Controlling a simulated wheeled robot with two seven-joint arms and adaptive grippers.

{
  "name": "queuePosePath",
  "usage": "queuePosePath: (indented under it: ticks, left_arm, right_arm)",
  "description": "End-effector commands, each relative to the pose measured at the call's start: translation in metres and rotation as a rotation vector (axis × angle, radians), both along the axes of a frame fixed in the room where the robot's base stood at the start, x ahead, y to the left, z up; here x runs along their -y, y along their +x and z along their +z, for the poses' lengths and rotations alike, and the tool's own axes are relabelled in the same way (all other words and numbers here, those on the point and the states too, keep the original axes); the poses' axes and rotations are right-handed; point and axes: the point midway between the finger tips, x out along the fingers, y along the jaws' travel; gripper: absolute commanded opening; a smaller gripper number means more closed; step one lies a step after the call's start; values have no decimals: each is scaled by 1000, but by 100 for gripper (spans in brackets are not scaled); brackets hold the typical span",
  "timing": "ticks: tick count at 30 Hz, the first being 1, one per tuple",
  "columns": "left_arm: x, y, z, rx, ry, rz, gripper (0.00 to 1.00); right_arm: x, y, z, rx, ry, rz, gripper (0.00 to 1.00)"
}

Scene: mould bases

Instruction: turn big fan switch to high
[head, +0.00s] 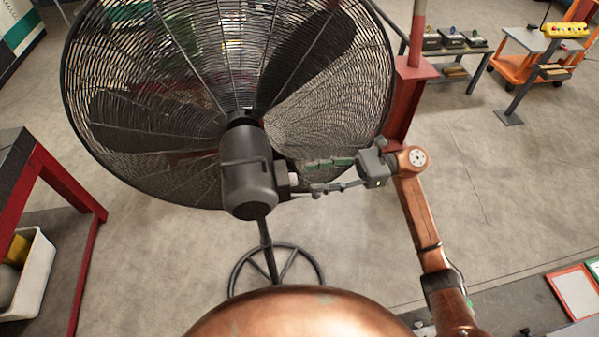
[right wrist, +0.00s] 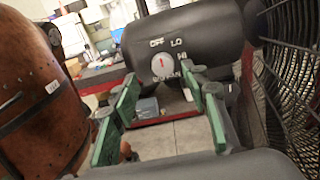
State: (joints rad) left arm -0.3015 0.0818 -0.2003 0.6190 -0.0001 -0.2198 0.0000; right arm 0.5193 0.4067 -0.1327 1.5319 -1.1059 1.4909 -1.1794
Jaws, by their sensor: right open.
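The big black fan (head: 230,95) stands on a round base, with its motor housing (head: 249,180) facing me. In the right wrist view, the housing (right wrist: 205,32) carries a pale round switch knob (right wrist: 163,66) with a red mark pointing about upward. OFF is printed above left of the knob, LO above right and HI at the right. Lettering below the knob is partly hidden by a finger. My right gripper (head: 309,177) is open at the right side of the housing. Its green-padded fingers (right wrist: 160,86) point at the knob; contact cannot be told. My left gripper is out of view.
The wire fan cage (right wrist: 290,75) is close on the right in the wrist view. A red post (head: 405,100) stands behind my right arm. A red-framed table (head: 60,180) with a white bin (head: 38,275) is at the left.

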Motion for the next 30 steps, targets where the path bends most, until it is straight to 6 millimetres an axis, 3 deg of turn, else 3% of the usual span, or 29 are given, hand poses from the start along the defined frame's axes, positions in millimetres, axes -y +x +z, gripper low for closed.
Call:
queuePosePath:
  ticks: [6,15,19,30]
  left_arm:
    - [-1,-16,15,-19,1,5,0]
    - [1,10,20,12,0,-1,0]
    - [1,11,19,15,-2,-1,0]
    - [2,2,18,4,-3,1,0]
  right_arm:
    - [-31,-6,3,-1,2,1,41]
    - [-43,-8,0,-1,0,2,41]
    - [-43,-8,0,0,0,3,41]
    - [-43,-8,0,0,0,4,16]
